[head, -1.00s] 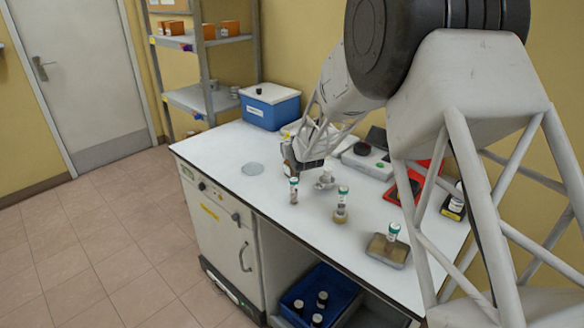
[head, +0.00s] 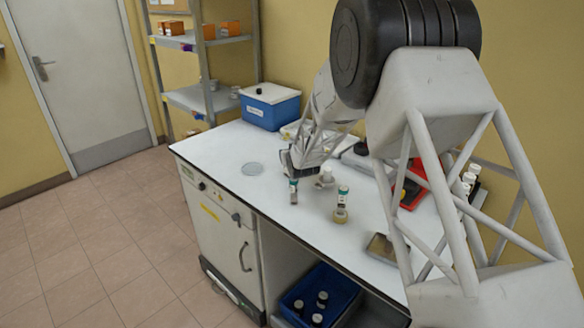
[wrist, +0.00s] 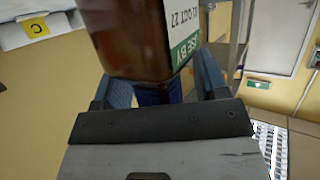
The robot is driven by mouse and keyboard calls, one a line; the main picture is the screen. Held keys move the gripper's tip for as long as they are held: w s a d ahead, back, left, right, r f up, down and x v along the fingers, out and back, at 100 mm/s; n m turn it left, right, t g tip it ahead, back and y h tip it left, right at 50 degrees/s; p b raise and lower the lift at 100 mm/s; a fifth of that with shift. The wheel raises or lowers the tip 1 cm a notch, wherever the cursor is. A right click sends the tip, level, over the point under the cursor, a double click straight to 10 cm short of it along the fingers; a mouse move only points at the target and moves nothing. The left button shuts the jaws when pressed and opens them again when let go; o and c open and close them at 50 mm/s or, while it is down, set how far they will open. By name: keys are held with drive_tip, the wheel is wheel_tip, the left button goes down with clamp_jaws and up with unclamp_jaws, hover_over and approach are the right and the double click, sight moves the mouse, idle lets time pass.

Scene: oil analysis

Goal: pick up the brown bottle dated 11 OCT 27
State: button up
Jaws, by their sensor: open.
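The brown bottle (wrist: 140,40) fills the upper middle of the wrist view. In the head view a small bottle (head: 294,192) stands upright on the white bench, directly below my gripper (head: 289,167). In the wrist view my gripper (wrist: 155,90) is open, with a blue-grey finger on each side of the brown bottle's lower part. I cannot tell whether either finger touches it.
Another labelled bottle (head: 342,200) stands to the right, and a small white item (head: 325,177) is close behind. A blue box (head: 270,110) sits at the back left.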

idle(0.4)
drive_tip(key=c, duration=1.1)
drive_tip(key=shift+r, duration=0.7)
drive_tip(key=shift+s+a+r, duration=0.15)
drive_tip(key=shift+r, duration=0.4)
drive_tip(key=shift+s+a+r, duration=0.15)
drive_tip(key=shift+r, duration=0.4)
drive_tip(key=s+a, duration=1.2)
